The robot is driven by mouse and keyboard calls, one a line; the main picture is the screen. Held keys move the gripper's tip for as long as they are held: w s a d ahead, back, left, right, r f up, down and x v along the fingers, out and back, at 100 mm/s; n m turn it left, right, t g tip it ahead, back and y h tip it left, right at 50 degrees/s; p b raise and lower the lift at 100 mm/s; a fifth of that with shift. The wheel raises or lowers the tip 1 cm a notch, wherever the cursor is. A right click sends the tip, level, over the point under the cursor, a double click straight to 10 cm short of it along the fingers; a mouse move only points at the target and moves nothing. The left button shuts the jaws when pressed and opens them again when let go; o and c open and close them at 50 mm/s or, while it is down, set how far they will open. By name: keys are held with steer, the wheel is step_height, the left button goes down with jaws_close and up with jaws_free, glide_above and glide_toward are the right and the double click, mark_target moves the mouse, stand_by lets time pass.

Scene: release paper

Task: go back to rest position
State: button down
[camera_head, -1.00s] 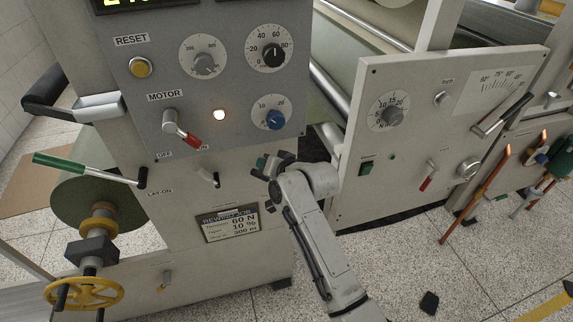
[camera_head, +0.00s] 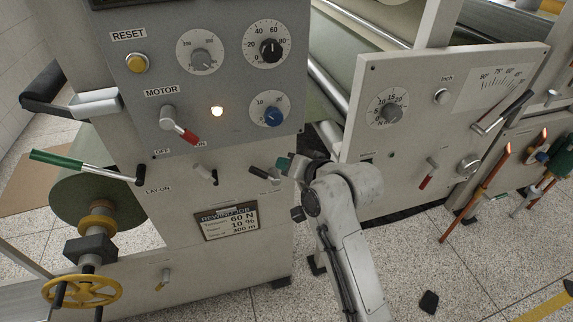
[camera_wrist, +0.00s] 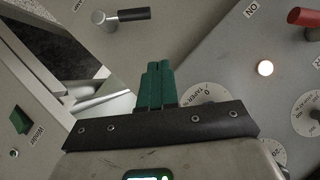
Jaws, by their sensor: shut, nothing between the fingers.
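My gripper (camera_head: 284,163) is at the lower right of the grey control panel, in front of the machine. In the wrist view its green fingers (camera_wrist: 156,86) are together with nothing between them. My arm rises from the bottom of the head view and hides part of the gap between the two machine panels. The fingertips appear apart from the small black lever (camera_head: 262,174) beside them, which also shows in the wrist view (camera_wrist: 124,18).
The left panel carries a red-tipped motor lever (camera_head: 178,125), a lit lamp (camera_head: 217,112) and a blue knob (camera_head: 272,117). A green-handled lay-on lever (camera_head: 75,164) juts out at left. The right panel (camera_head: 420,130) stands close behind my arm. Floor is open at lower right.

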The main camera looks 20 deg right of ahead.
stand_by(0.3)
steer(key=s+d+f+n+g+h, duration=0.1)
steer(key=s+d+f+g+h, duration=0.2)
steer(key=s+f, duration=0.6)
steer(key=s+d+f+n+g, duration=0.1)
steer(key=s+d+f+g, duration=0.35)
steer(key=s, duration=0.65)
steer(key=s+d+f+g+h, duration=0.1)
steer(key=s+d+f, duration=0.1)
steer(key=s, duration=0.8)
steer(key=s+d+f+n+g+h, duration=0.1)
steer(key=s+d+f+g, duration=0.1)
steer(key=s, duration=0.9)
steer(key=shift+d+f, duration=0.7)
steer(key=shift+f, duration=0.1)
